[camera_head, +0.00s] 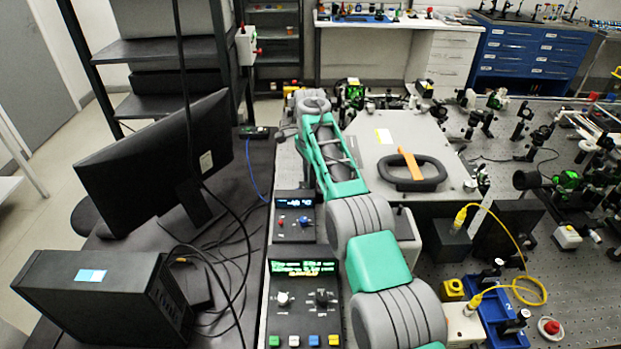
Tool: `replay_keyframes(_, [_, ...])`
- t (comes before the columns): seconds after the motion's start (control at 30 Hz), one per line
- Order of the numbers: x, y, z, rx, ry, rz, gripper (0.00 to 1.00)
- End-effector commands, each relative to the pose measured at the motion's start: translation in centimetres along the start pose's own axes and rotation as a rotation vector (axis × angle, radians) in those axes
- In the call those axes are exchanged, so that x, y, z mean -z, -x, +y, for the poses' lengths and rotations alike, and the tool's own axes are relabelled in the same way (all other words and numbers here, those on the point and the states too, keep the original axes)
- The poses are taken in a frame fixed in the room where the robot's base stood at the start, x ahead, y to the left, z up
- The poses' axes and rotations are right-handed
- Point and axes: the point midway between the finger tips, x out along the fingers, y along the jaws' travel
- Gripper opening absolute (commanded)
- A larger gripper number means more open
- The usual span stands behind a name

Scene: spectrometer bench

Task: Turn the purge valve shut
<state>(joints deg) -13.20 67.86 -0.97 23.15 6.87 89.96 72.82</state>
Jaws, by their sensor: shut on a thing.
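My arm stretches from the bottom of the head view away over the bench, and its grey far end is near the upper middle. My gripper does not show; its fingers are out of sight at or behind that far end. I cannot pick out the purge valve with certainty. A small orange-yellow part (290,89) shows just left of the arm's far end, but what it belongs to is unclear. A pale flat-topped housing (395,140) is right of the arm, with a black ring-shaped thing and an orange strip (410,166) on top.
A monitor (160,160) and a black computer case (105,295) stand on the left. Two control panels (300,290) (293,225) lie beside the arm. Optics mounts crowd the perforated bench (590,260) on the right. A yellow cable (522,250) loops there.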

Motion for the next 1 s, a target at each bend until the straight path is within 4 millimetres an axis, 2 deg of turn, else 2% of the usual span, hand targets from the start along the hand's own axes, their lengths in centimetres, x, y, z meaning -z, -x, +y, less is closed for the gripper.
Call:
replay_keyframes(0.2, [0.0,-0.1,0.0,-0.001,-0.001,0.000,0.00])
replay_keyframes(0.23, [0.0,-0.1,0.0,-0.001,-0.001,0.000,0.18])
replay_keyframes(0.5, [0.0,0.0,0.0,-0.001,-0.002,0.000,0.39])
replay_keyframes(0.77, [0.0,0.3,0.0,0.000,-0.002,0.000,0.39])
replay_keyframes(0.87, [0.0,1.8,0.0,0.000,-0.002,0.000,0.39])
replay_keyframes(1.0, [0.0,5.0,0.0,0.000,-0.002,0.000,0.39])
